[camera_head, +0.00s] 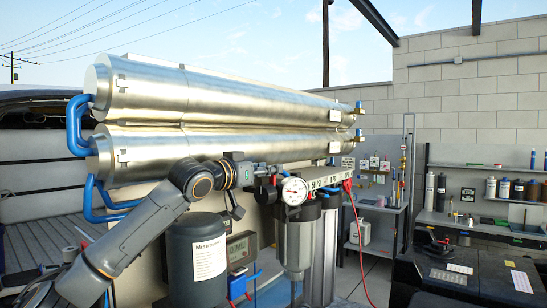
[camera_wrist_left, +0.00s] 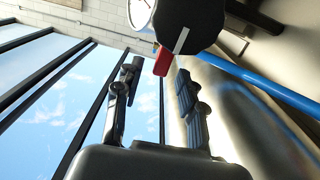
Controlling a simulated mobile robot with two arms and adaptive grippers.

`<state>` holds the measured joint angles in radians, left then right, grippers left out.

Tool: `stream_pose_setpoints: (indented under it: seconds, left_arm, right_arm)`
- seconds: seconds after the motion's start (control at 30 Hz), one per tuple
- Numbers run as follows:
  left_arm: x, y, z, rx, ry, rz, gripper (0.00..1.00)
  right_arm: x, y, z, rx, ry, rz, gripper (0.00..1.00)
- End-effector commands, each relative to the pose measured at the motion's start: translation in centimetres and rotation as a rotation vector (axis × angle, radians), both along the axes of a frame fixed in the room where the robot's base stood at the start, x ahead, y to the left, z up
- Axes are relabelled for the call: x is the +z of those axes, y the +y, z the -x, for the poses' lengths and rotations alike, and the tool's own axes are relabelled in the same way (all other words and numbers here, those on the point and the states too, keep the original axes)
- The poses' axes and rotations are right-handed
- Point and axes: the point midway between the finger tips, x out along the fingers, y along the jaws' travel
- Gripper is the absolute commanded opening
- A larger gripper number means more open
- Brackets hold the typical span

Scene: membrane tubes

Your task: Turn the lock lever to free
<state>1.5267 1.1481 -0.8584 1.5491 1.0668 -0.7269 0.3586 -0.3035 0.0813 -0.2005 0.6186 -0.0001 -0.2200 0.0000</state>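In the left wrist view, a short red lever (camera_wrist_left: 163,61) sticks out from beside a round black knob (camera_wrist_left: 191,22) with a white stripe. My left gripper (camera_wrist_left: 159,70) is open, and its two dark fingers point toward the knob. The red lever shows between the fingertips in the picture; I see no clear contact. In the head view, my left gripper (camera_head: 267,180) is just left of a white dial gauge (camera_head: 294,191), in front of the steel tubes (camera_head: 225,145). There the gripper and nearby parts hide most of the lever. My right gripper is not in view.
Two long steel membrane tubes lie stacked above the gripper, with blue pipes (camera_head: 77,125) at their left end. A dark cylinder (camera_head: 197,262) with a white label and filter housings (camera_head: 297,245) stand below. A red cable (camera_head: 358,240) hangs right. Shelves with bottles (camera_head: 430,190) stand farther right.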

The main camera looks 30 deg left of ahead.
Motion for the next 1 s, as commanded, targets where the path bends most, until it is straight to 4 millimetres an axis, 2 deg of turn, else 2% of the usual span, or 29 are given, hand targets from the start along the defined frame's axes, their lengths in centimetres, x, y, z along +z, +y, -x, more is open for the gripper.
stream_pose_setpoints:
  seconds: [0.03, 0.2, 0.57, 0.77, 1.0]
  left_arm:
    - [0.4, -0.1, -0.8, 0.000, 0.002, 0.001, 0.40]
    - [0.2, -0.2, -2.5, 0.001, 0.000, 0.001, 0.40]
    - [0.0, -0.2, -3.0, 0.001, -0.001, -0.001, 0.40]
    - [0.0, -0.2, -3.0, 0.001, -0.001, 0.000, 0.01]
    - [0.0, -0.2, -3.0, 0.001, -0.001, 0.000, 0.00]
  right_arm:
    - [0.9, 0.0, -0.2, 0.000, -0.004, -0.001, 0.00]
    - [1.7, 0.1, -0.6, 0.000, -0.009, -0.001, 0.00]
    - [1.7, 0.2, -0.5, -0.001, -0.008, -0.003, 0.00]
    - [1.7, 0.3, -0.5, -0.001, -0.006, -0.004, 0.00]
    - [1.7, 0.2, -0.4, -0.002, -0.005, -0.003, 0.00]
